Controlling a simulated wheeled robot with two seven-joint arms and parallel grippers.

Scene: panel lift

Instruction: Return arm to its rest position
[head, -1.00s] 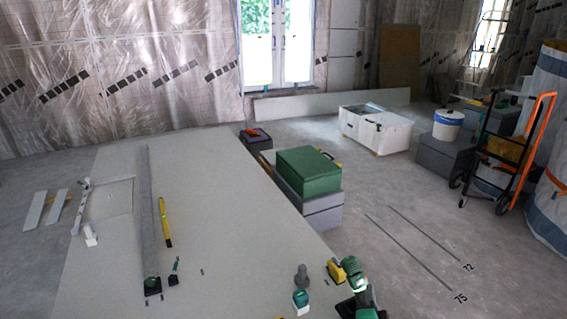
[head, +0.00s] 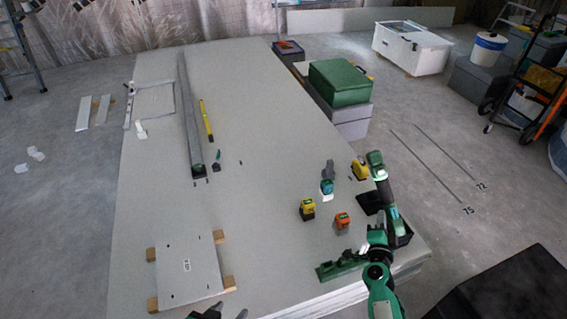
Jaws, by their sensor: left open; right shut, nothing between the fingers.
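My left gripper (head: 222,313) shows only as dark and green fingertips at the bottom edge. They are apart with nothing seen between them, in front of the small grey plate (head: 188,268). My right arm (head: 381,297), green and white, rises from the bottom edge at the front right of the board stack.
The large pale board stack (head: 260,215) fills the middle. A green case (head: 338,82) stands beyond. The board's middle is mostly clear.

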